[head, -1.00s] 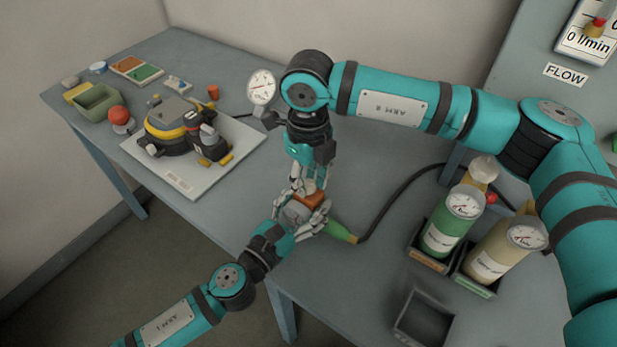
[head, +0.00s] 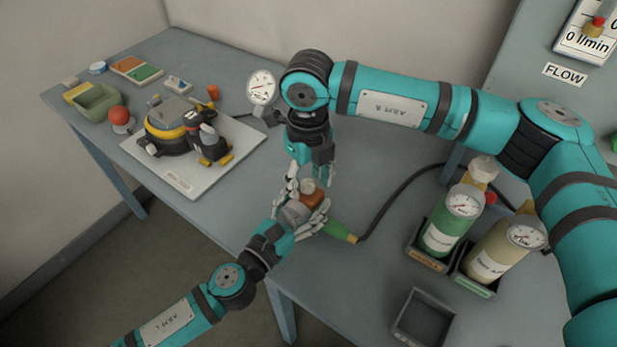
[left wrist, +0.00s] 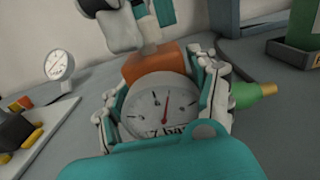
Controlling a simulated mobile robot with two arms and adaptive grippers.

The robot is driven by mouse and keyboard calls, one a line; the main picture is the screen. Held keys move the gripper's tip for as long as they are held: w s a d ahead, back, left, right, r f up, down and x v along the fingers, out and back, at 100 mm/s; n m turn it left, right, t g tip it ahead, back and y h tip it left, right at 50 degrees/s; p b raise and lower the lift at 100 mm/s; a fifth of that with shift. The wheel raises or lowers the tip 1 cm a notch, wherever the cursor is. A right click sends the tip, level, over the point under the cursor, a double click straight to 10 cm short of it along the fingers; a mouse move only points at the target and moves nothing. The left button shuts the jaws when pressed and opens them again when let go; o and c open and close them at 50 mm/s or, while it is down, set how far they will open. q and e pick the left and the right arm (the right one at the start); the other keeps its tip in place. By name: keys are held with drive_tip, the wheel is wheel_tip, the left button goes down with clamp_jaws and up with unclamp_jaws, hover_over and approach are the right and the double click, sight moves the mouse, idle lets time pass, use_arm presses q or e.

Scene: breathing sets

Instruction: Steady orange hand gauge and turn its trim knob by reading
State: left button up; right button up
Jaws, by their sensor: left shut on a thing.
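The orange hand gauge (head: 313,198) has an orange body, a round white dial and a pale trim knob (head: 308,186) on top. My left gripper (head: 301,214) is shut on it from both sides, over the table's front edge. In the left wrist view the dial (left wrist: 160,108) faces the camera; its red needle points nearly straight up, and the lower lettering is partly covered. My right gripper (head: 309,177) is just above the knob, its fingers apart. In the left wrist view the knob (left wrist: 148,48) stands below those fingers, with no clear contact.
A green fitting (head: 336,230) joins the gauge to a black hose on the table. Green (head: 444,232) and beige (head: 493,255) cylinders with gauges stand in holders at right, near an empty dark holder (head: 424,319). A white board (head: 185,183) carries a black-yellow breathing set at left.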

sight(308, 183)
use_arm(q)
drive_tip(key=shift+f, duration=0.1)
use_arm(e)
wheel_tip(308, 183, up, 12)
idle(0.5)
use_arm(q)
drive_tip(key=shift+s, duration=0.1)
drive_tip(key=o, duration=1.8)
drive_tip(key=v, duration=0.9)
drive_tip(key=shift+s+a, duration=0.2)
drive_tip(key=shift+s, duration=0.1)
drive_tip(key=shift+s+a, duration=0.25)
drive_tip(key=shift+s, duration=0.2)
drive_tip(key=shift+s+a, duration=0.35)
drive_tip(key=shift+a, duration=0.05)
